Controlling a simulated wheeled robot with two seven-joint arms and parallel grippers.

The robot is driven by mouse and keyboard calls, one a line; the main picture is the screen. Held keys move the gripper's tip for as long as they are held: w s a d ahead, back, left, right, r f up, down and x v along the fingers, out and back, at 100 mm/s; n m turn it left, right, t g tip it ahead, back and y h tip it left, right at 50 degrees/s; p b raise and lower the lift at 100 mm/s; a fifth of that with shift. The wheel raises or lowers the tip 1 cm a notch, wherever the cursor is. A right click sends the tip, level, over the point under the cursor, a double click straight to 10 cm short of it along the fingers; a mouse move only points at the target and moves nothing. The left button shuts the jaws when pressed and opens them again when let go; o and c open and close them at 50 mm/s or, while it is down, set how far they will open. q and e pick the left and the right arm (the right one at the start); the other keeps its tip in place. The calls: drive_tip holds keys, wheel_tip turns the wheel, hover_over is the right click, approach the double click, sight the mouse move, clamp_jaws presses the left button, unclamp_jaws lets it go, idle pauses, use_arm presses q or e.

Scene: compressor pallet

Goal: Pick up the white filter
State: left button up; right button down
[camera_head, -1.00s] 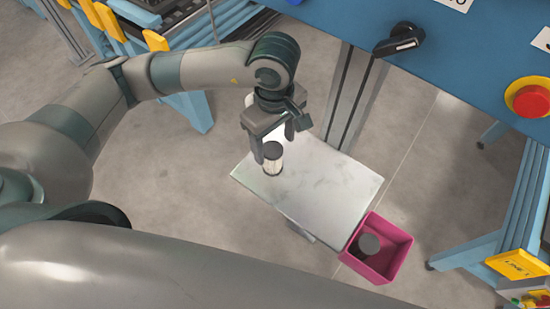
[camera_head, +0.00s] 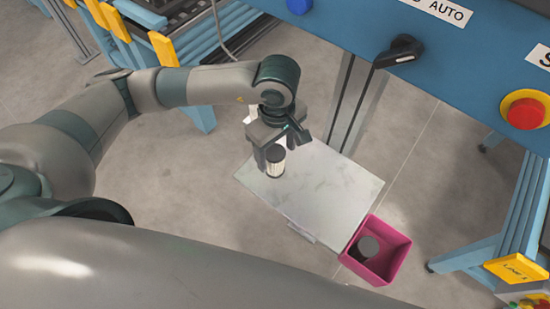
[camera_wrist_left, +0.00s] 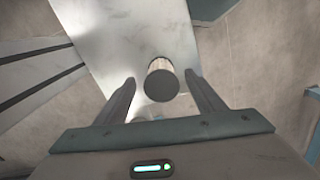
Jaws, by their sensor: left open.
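The white filter (camera_head: 277,168), a short pale cylinder with a dark top, stands upright near the left corner of a pale, marbled tabletop (camera_head: 325,190). My left gripper (camera_head: 277,152) points down at it from above, its jaws apart. In the left wrist view the filter's dark round end (camera_wrist_left: 162,84) shows between the two fingertips (camera_wrist_left: 160,79), with a gap on each side. I cannot tell how far down the fingers reach beside it. My right gripper is not in view.
A magenta bin (camera_head: 397,252) with a dark round-topped object (camera_head: 369,246) in it stands at the table's lower right corner. A blue machine panel with a black handle (camera_head: 400,50) and a red button (camera_head: 526,112) overhangs the upper right. The tabletop's middle is clear.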

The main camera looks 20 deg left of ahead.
use_arm(q)
drive_tip(key=shift+a+f+p, duration=0.2)
drive_tip(key=shift+f+p, duration=0.45)
drive_tip(key=shift+p, duration=0.05)
wheel_tip(320, 180, down, 2)
drive_tip(key=shift+f+p, duration=0.1)
drive_tip(key=shift+p, duration=0.4)
drive_tip(key=shift+f, duration=0.5)
drive_tip(key=c, duration=1.2)
